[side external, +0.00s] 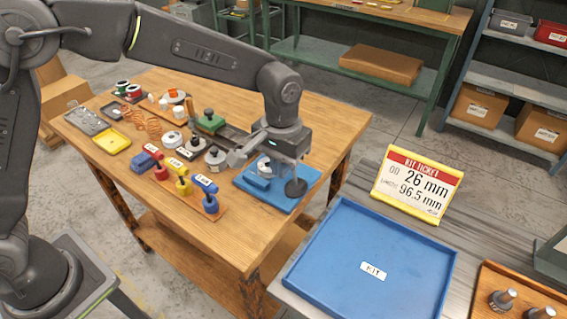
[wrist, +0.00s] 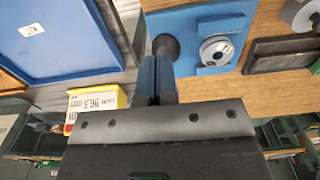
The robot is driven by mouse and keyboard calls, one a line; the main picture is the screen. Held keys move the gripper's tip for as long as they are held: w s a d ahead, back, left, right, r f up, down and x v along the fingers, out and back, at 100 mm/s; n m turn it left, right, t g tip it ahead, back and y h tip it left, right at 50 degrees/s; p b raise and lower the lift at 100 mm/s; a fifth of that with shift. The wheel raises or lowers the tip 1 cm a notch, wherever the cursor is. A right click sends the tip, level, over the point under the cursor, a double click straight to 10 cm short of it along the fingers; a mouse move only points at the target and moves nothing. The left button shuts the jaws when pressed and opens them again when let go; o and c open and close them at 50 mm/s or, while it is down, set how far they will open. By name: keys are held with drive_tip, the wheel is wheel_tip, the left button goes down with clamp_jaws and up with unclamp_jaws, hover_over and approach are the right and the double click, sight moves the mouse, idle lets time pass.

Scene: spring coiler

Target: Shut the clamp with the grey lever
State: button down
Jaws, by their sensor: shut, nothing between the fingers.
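My gripper (side external: 290,165) points down over the blue base plate (side external: 262,193), with its fingers shut together and empty. In the wrist view the closed fingers (wrist: 157,70) end beside a black round knob (wrist: 165,45); I cannot tell whether they touch it. That plate also shows in the wrist view (wrist: 200,14) and carries a round grey part with a pale disc (wrist: 217,50). The black round part (side external: 296,187) is at the plate's right side in the side view. I cannot clearly make out the grey lever or whether the clamp is open or shut.
Several coloured-handled tools (side external: 182,183) stand left of the plate. A green block with a black knob (side external: 209,121) and a yellow tray (side external: 111,142) lie farther back. The blue kit tray (side external: 368,250) and kit ticket (side external: 418,184) are on the grey table at right.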

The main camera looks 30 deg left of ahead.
drive_tip(key=shift+w, duration=0.1)
drive_tip(key=shift+w+r, duration=0.15)
drive_tip(key=shift+w, duration=1.35)
drive_tip(key=shift+w, duration=0.9)
